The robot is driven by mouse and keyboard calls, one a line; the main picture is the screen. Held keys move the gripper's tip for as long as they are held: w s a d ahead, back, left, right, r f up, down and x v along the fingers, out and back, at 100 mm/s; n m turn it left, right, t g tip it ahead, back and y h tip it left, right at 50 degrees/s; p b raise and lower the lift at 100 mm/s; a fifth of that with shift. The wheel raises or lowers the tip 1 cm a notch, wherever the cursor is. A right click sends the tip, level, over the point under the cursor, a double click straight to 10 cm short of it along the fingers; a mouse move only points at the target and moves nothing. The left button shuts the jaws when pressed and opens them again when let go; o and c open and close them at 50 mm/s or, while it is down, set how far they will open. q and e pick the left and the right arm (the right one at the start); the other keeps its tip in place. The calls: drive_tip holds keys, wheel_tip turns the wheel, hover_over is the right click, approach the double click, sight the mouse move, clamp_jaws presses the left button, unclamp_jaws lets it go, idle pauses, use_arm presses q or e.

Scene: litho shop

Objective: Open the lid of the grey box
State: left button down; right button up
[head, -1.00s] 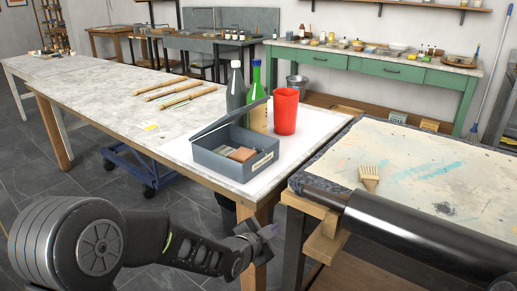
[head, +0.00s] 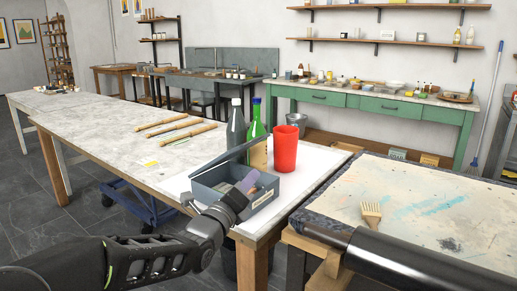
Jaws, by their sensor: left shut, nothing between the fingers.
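The grey box (head: 264,196) sits on the near right corner of the long table. Its lid (head: 229,152) is hinged at the left and stands partly raised, tilted up to the right over the box. Brownish blocks show inside, partly hidden. My left gripper (head: 248,182) is shut and empty, with its purplish fingers over the box's open top, below the raised lid edge. I cannot tell whether the fingers touch the lid or the contents. My right gripper is not in view.
Close behind the box stand a grey bottle (head: 236,125), a green bottle (head: 256,128) and a red cup (head: 286,149). Wooden sticks (head: 182,127) lie farther back on the table. A press bed (head: 440,195) with a brush (head: 371,212) and a dark roller (head: 430,268) is at right.

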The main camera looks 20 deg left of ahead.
use_arm(q)
drive_tip(key=w+r+p, duration=0.1)
drive_tip(key=w+r, duration=0.3)
drive_tip(key=w, duration=0.6)
drive_tip(key=shift+w+a, duration=0.4)
drive_tip(key=shift+a, duration=0.05)
drive_tip(key=shift+r, duration=0.2)
